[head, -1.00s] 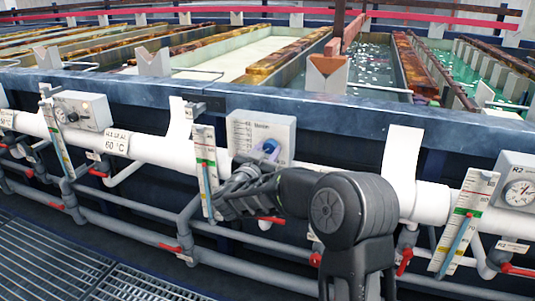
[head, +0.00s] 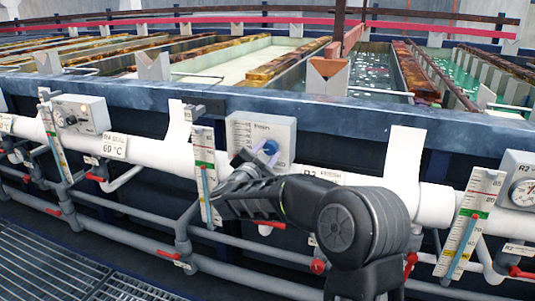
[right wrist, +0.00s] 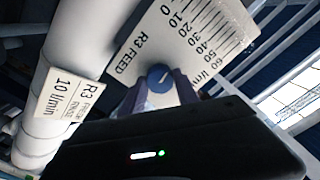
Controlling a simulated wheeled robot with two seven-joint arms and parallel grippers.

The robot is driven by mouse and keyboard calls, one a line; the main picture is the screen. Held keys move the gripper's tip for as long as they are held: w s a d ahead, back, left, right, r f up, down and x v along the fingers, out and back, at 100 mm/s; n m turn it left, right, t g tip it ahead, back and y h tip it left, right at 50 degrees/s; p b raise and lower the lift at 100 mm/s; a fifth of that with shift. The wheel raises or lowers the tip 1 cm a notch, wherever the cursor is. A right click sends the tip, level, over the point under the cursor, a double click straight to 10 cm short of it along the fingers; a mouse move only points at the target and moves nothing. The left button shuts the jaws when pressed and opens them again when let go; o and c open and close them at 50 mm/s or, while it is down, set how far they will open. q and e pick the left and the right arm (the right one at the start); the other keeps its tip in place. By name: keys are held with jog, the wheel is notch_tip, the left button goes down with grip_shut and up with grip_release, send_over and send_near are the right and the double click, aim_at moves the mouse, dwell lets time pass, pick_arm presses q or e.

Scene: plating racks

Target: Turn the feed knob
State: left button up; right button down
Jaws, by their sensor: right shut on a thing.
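The blue feed knob (head: 270,147) sits on a pale plate (head: 283,128) fixed in front of the white pipe. In the right wrist view the knob (right wrist: 160,78) carries a short white mark slanting to the upper right. My left gripper is not in view.
A tube gauge (head: 204,175) stands left of the plate, close to my right gripper. Red-handled valves (head: 317,266) and grey pipes run below. Open tanks lie behind the blue rim (head: 240,93).

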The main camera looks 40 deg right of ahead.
jog(key=c, duration=0.9)
grip_release()
jog(key=v, duration=0.8)
jog(key=shift+w, duration=0.15)
